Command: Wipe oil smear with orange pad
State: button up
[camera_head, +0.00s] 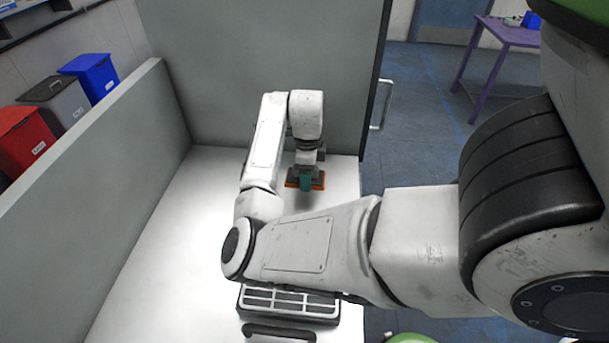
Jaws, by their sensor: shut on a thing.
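The orange pad (319,184) is near the back of the white table (150,270), close to the grey back panel. A teal part (305,182) shows in front of it and looks like its handle. My gripper (305,172) points down from above and is shut on the pad. The pad looks flat and at or very near the table surface; I cannot tell whether it touches. The oil smear is not visible; my arm and the pad hide part of the table.
A grey slotted device (288,303) with a dark handle lies at the table's front, partly under my arm. Grey panels (270,60) close the back and the left side (100,170). The table's left part is bare. Bins and a purple table (490,50) stand beyond.

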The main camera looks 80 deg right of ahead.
jog(key=shift+r+p, duration=0.95)
jog(key=shift+r, duration=0.5)
